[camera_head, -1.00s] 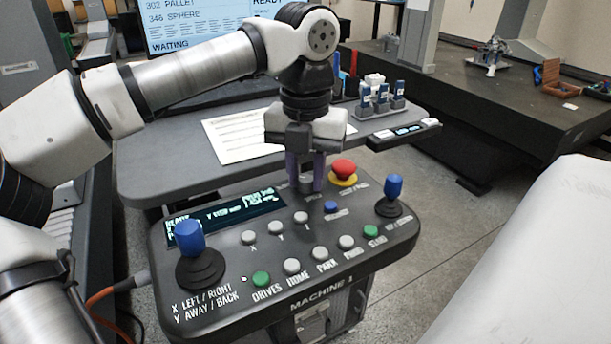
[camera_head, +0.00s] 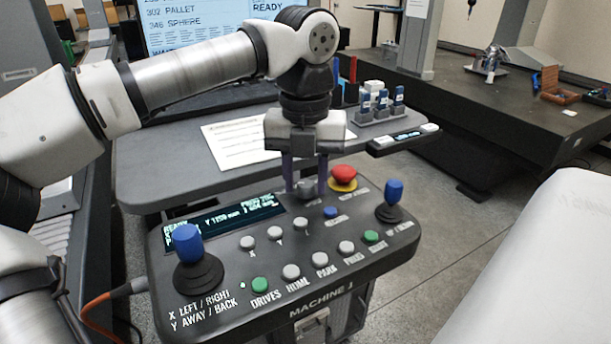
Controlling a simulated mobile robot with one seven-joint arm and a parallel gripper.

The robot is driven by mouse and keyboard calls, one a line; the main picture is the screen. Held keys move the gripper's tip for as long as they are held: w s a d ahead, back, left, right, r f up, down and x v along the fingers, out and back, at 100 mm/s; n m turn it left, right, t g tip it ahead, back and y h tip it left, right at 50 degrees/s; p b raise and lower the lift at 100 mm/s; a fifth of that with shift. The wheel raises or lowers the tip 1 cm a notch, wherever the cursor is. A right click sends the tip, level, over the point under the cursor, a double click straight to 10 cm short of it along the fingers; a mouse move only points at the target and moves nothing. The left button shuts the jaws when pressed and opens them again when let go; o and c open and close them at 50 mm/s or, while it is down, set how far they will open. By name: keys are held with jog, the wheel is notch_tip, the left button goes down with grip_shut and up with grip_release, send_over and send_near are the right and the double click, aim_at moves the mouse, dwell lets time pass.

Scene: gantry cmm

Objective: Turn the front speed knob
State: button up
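The control panel (camera_head: 215,285) stands in front of me with a small grey knob (camera_head: 308,188) at its back edge, right of the lit display. I take this to be the speed knob; the lettering by it is too small to read surely. My gripper (camera_head: 306,176) points straight down over it. Its two purple fingers stand apart, one on each side of the knob. The fingertips are level with the knob's top, and I cannot tell whether they touch it.
A red emergency button (camera_head: 343,175) sits close right of my gripper. Blue-topped joysticks stand at the panel's left (camera_head: 187,243) and right (camera_head: 394,192). Several push buttons line the front. A desk (camera_head: 180,180) with a paper (camera_head: 237,146) lies behind.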

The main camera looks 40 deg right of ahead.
aim_at(305, 184)
jog(key=shift+o, duration=1)
notch_tip(305, 184, up, 14)
jog(key=p, duration=0.2)
jog(key=shift+f, duration=0.15)
